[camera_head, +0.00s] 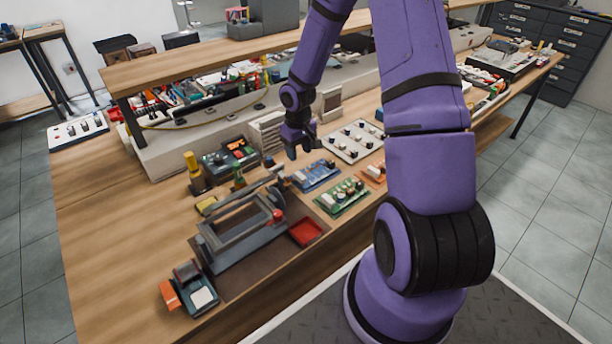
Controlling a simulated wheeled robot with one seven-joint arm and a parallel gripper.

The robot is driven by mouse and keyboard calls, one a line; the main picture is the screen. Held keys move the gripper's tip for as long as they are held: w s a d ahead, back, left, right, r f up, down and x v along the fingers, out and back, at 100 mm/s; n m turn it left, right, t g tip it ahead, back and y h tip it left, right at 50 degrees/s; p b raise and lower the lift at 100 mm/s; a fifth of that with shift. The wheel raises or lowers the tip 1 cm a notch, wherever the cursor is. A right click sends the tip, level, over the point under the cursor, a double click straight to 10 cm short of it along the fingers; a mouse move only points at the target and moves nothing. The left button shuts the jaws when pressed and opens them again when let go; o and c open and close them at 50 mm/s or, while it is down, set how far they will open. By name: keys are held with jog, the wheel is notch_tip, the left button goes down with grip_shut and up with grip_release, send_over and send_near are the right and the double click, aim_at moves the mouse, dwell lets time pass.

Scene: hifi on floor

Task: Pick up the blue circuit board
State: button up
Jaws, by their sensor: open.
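The blue circuit board (318,175) lies flat on the wooden workbench, with small parts on its top. My gripper (301,152) is above and just behind the board's left part, fingers pointing down. It is open and holds nothing that I can see. A gap seems to remain between the fingertips and the board, but its size is hard to judge from this view.
A green circuit board (342,197) lies just in front, and an orange board (373,175) to the right. A white panel with knobs (353,141) is behind right. A metal vise-like fixture (240,232) and a red tray (306,231) stand front left. A raised shelf (190,66) runs behind.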

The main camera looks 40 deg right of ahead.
aim_at(299, 174)
jog(key=shift+s+a+f, duration=0.1)
jog(key=shift+f, duration=2.3)
jog(key=shift+s+a+f, duration=0.1)
jog(key=shift+f, duration=2.25)
grip_shut()
